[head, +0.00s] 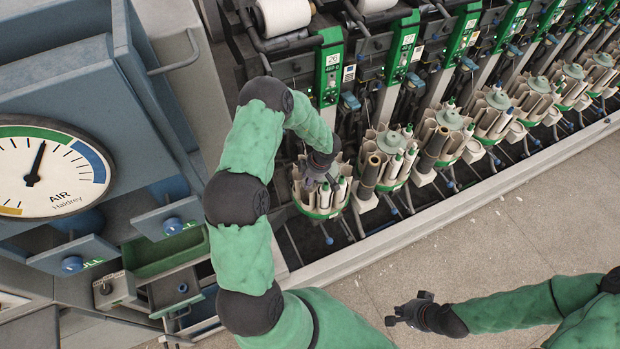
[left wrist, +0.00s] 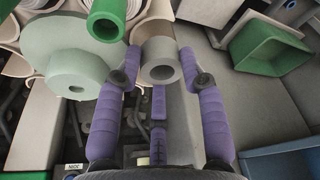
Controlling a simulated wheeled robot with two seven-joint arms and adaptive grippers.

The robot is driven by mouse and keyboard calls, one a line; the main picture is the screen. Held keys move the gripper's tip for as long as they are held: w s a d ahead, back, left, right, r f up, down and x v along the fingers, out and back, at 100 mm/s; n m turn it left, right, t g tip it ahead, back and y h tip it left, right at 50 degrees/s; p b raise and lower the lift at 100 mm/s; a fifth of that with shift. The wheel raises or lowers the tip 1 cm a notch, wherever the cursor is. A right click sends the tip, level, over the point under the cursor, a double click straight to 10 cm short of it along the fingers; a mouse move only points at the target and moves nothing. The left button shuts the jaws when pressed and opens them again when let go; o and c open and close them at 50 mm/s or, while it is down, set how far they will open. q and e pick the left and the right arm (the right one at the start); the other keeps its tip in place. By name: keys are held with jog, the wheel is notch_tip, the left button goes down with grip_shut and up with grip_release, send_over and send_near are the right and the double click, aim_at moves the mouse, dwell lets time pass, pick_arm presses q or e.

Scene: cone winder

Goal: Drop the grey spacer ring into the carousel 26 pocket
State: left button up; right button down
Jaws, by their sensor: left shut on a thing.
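The grey spacer ring (left wrist: 162,50) is between the purple fingertips of my left gripper (left wrist: 162,66) in the left wrist view. The gripper is shut on it. In the head view my left arm reaches over the carousel 26 (head: 319,213), below the green 26 plate (head: 333,62); its wrist hides part of the carousel, and I cannot make out the ring there. In the left wrist view, pale pocket walls (left wrist: 155,25) lie just behind the ring; I cannot tell if it touches them. My right gripper (head: 404,308) looks open and empty over the floor.
A pale green disc hub (left wrist: 75,65) and a green tube (left wrist: 106,20) sit close left of the ring. More loaded carousels (head: 388,157) line up to the right. A green bin (left wrist: 265,48) and the gauge cabinet (head: 60,70) stand nearby. The front floor (head: 510,200) is clear.

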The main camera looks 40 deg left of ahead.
pick_arm(q)
jog(key=shift+f, duration=1.1)
dwell(0.6)
jog(key=shift+r+p, duration=0.1)
jog(key=shift+p, duration=0.4)
dwell(1.1)
dwell(0.6)
jog(key=o, duration=0.9)
notch_tip(320, 180, up, 8)
jog(key=p, duration=0.9)
dwell(0.4)
dwell(0.4)
